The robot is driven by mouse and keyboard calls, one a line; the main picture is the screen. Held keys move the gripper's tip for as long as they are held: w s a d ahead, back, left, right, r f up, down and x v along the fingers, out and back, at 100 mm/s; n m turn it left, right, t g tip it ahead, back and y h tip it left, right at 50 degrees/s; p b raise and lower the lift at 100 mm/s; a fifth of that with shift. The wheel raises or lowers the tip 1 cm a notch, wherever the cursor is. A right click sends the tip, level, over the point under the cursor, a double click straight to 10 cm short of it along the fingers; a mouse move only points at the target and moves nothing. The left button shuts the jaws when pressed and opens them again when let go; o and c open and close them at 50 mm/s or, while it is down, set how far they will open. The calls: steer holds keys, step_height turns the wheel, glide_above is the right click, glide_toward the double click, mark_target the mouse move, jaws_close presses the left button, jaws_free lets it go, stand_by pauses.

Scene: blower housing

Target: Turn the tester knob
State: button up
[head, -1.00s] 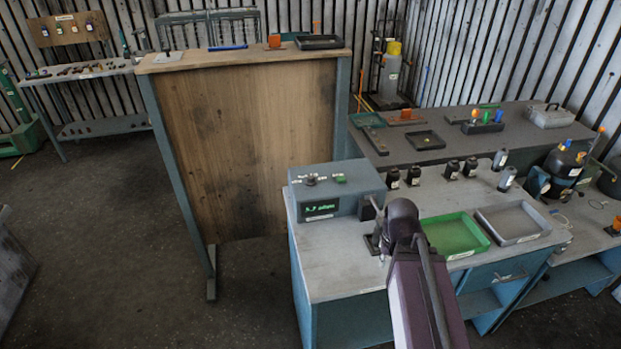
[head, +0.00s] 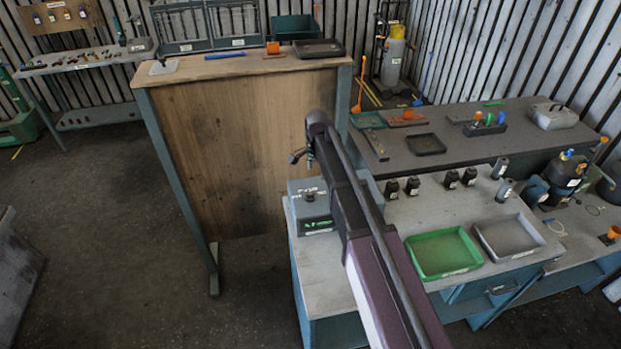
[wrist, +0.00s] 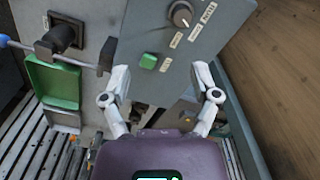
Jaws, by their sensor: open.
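The tester is a grey-blue box (head: 345,190) on the near bench in the head view, partly hidden behind my arm. Its dark knob (head: 310,196) shows on top, left of my arm. In the wrist view the tester panel (wrist: 215,45) fills the upper middle. The round knob (wrist: 181,14) has a pale pointer line and small labels around it. A green button (wrist: 148,61) sits below and left of it. My gripper (wrist: 160,70) is open and empty, its fingers apart below the knob in the picture. In the head view my gripper (head: 298,156) hangs above the tester.
A green tray (head: 408,267) and a grey tray (head: 535,258) stand on the bench right of my arm. Several dark bottles (head: 412,187) stand behind them. A tall wooden panel (head: 215,160) rises behind the tester. A lever with a blue ball (wrist: 4,40) shows in the wrist view.

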mark_target(310, 192)
steer(key=shift+w+a+r+m, duration=0.25)
steer(key=shift+w+a+r, duration=0.05)
steer(key=shift+w+a, duration=0.35)
steer(key=shift+w+a+r+m, duration=0.25)
steer(key=shift+w+a+r, duration=0.05)
steer(key=shift+w+a, duration=0.3)
steer(key=shift+f, duration=0.2)
step_height(310, 192, down, 13)
steer(key=b, duration=1.3)
steer(key=shift+f, duration=0.2)
jaws_close()
